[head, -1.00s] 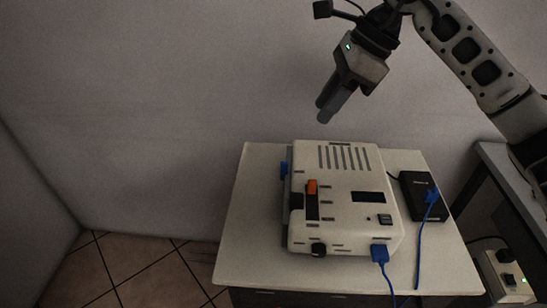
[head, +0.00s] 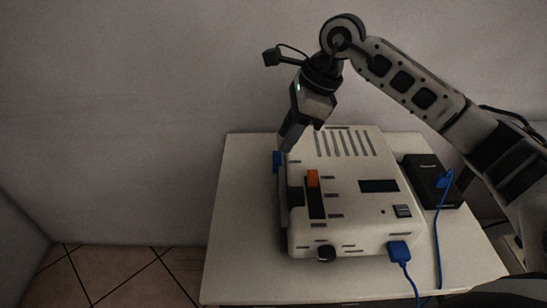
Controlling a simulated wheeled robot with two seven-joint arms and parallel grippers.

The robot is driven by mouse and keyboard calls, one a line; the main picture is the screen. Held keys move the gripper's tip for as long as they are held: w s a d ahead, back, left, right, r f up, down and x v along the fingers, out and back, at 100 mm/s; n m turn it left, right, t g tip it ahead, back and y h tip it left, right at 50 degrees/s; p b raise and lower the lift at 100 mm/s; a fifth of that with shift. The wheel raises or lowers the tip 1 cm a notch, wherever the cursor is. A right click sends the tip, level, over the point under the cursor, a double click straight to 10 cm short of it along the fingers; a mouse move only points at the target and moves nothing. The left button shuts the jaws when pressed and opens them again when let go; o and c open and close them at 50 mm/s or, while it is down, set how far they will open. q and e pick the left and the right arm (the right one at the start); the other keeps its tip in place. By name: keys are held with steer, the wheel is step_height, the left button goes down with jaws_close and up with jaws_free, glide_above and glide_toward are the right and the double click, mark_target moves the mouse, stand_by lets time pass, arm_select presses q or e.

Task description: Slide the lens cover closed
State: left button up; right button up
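A white box-shaped device (head: 355,222) lies on a small white table. Its top has an orange slider tab (head: 312,178) at the far end of a black slot (head: 316,205). A blue tab (head: 277,161) sticks out at its left side, near the far corner. The left face is mostly hidden, so I cannot tell the lens cover's position or which tab belongs to it. My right gripper (head: 288,147) points down beside the device's far left corner, close to the blue tab; contact is unclear. Its fingers look together, with nothing seen between them. My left gripper is out of view.
A blue plug (head: 399,250) with a cable is at the device's front right. A black box (head: 432,180) with another blue cable stands to the right. A dark knob (head: 326,254) is on the front. The table (head: 240,215) is bare left of the device.

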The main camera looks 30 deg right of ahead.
mark_target(278, 152)
steer(key=x, duration=0.7)
steer(key=shift+a+f, duration=0.1)
steer(key=shift+f, duration=0.2)
jaws_close()
